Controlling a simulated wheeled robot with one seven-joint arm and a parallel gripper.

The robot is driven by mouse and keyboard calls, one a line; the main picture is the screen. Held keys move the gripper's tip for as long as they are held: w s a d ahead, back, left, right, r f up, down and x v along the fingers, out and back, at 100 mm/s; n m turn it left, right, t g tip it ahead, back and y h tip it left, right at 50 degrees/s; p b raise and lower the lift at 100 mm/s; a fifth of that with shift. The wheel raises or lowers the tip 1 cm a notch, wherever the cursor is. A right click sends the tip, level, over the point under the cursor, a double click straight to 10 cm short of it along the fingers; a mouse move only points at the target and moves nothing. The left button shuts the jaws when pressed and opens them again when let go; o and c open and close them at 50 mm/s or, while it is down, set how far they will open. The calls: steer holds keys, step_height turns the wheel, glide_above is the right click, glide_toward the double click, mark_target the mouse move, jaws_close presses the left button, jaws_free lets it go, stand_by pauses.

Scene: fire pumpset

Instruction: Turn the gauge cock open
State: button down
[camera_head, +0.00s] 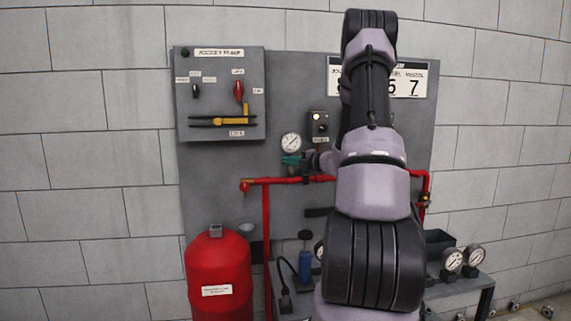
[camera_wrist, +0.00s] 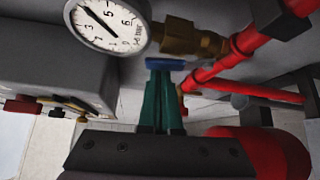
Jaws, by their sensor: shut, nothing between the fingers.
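The round white pressure gauge (camera_head: 291,142) is mounted on the grey backboard above the red pipe (camera_head: 285,181). In the wrist view the gauge (camera_wrist: 108,25) is large at the upper left, with a brass fitting (camera_wrist: 190,38) joining it to the pipe. A small blue lever (camera_wrist: 166,63), seemingly the cock handle, lies just below the brass fitting. My gripper (camera_wrist: 162,76) has teal fingers, shut and empty, with their tips right at the blue lever. I cannot tell whether they touch it. In the head view, the teal fingers (camera_head: 292,160) show just below the gauge; the lever is not discernible there.
A grey jockey pump control box (camera_head: 221,118) with switches hangs left of the gauge. A red tank (camera_head: 217,275) stands below it. Other gauges (camera_head: 452,259) stand on the bench at right. My arm hides the middle of the backboard.

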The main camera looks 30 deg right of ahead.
steer(key=shift+s+d+r+m, duration=0.15)
steer(key=shift+d+m, duration=0.15)
steer(key=shift+d, duration=0.25)
stand_by(0.4)
